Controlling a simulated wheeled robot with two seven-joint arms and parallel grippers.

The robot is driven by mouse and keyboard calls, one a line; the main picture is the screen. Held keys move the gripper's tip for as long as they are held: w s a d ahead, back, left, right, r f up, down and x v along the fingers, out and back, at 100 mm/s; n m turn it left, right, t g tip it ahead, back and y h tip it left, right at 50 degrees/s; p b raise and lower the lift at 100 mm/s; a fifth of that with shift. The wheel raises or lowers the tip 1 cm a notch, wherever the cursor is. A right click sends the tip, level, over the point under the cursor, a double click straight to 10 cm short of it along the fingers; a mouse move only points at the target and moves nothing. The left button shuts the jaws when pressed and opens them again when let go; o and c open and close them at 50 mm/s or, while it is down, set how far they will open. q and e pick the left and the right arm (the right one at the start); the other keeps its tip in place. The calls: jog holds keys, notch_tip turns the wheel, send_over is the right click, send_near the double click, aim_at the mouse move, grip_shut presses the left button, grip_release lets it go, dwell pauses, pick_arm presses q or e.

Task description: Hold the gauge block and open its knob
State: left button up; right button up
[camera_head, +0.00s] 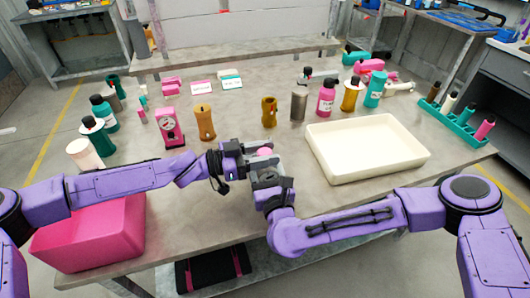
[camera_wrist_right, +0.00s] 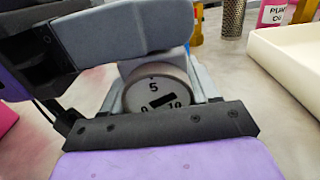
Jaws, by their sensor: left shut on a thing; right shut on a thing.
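My left gripper (camera_head: 254,152) and right gripper (camera_head: 266,172) meet above the front middle of the table. The gauge block is mostly hidden between them; a small pink part (camera_head: 265,152) shows in the head view. The left gripper is shut on the block. In the right wrist view, a round grey knob face (camera_wrist_right: 158,92) with 0, 5, 10 and a dark slot shows between the right gripper's fingers, which are shut on it. My left gripper crosses the upper left of that view, close to the knob. The knob's turn is unclear.
A cream tray (camera_head: 370,173) stands right of the grippers, a pink bin (camera_head: 92,232) at the front left. A pink block with a dial (camera_head: 171,127), a brown cylinder (camera_head: 204,122) and several bottles stand behind. A green rack (camera_head: 452,124) is at the right.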

pick_arm(q)
jog(key=shift+r, duration=0.1)
jog(key=o, duration=1)
jog(key=shift+c, duration=0.2)
jog(key=v, duration=0.7)
jog(key=shift+a, duration=0.25)
